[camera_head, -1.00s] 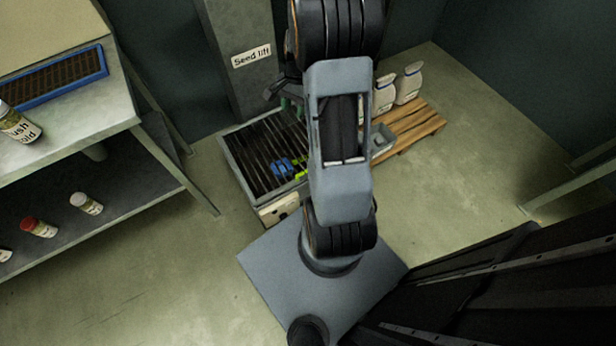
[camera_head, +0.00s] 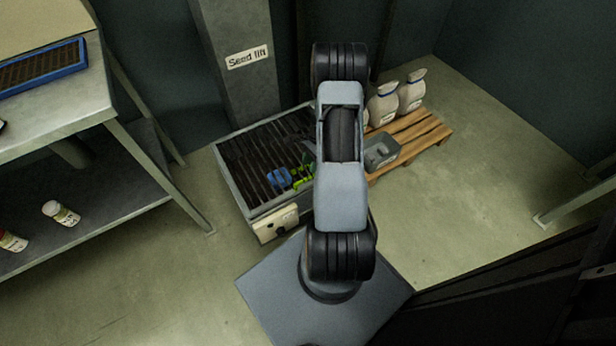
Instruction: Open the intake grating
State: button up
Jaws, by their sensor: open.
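The intake grating (camera_head: 250,160) is a panel of dark parallel bars in a grey metal frame, low on the floor in front of the Seed lift column. It lies flat and looks closed. A small blue piece (camera_head: 279,178) and a yellow-green piece (camera_head: 303,183) sit at its front right part. My gripper (camera_head: 301,168) is open and partly hidden by my arm. Its dark green fingertips appear over the right part of the grating, close to the yellow-green piece. I cannot tell whether they touch it. My arm hides the grating's right edge.
The Seed lift column (camera_head: 238,75) stands behind the grating. A small grey box (camera_head: 381,153) and a wooden pallet (camera_head: 425,130) with white sacks (camera_head: 411,92) are at right. A metal shelf table (camera_head: 60,125) with bottles stands at left. Floor at right is clear.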

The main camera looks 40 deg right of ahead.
aim_at(307, 178)
jog(key=shift+b+x, duration=0.65)
jog(key=shift+x, duration=2)
jog(key=shift+c, duration=0.2)
grip_shut()
